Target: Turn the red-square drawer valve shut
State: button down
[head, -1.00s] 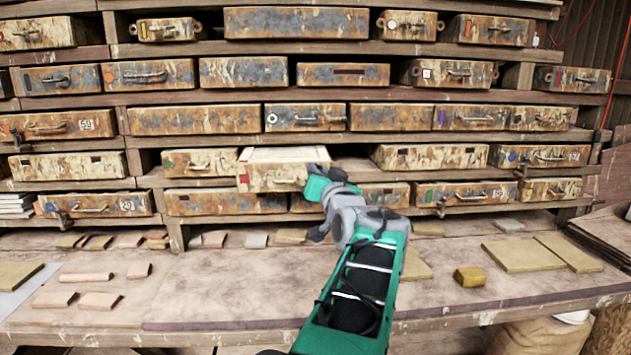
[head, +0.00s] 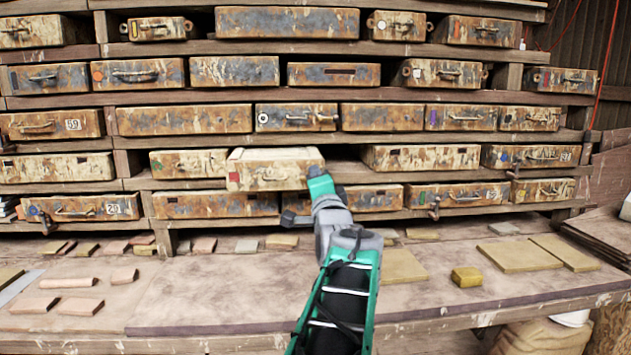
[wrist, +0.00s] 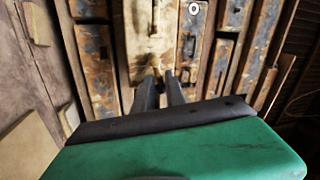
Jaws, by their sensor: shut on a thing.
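The red-square drawer (head: 245,180) is a worn, rust-stained cream box that sticks out of the shelf in the middle of the head view. A red square (head: 233,177) marks the left of its front, and a handle (head: 272,175) is at its middle. My gripper (wrist: 163,76) is at the right end of this drawer's front. Its two dark fingers are close together, shut on a small part there, seemingly the valve. The valve is mostly hidden by the fingers and the green hand. In the wrist view the drawer front (wrist: 150,40) lies just beyond the fingertips.
Other rusty drawers (head: 185,122) fill the shelves around it, several with handles or small levers. Below is a workbench (head: 190,295) with tiles and a yellow block (head: 467,277). An open shelf gap lies right of the red-square drawer.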

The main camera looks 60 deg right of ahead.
jog(key=shift+f+m+g+h+b, duration=0.15)
jog(key=shift+f+m+g+b, duration=0.1)
jog(key=shift+m, duration=0.6)
jog(key=shift+f+m+g+h+b, duration=0.15)
jog(key=shift+m+b, duration=0.05)
jog(key=shift+m, duration=0.65)
jog(key=c, duration=1.5)
grip_release()
jog(key=shift+c, duration=0.2)
jog(key=v, duration=0.8)
jog(key=shift+b, duration=0.4)
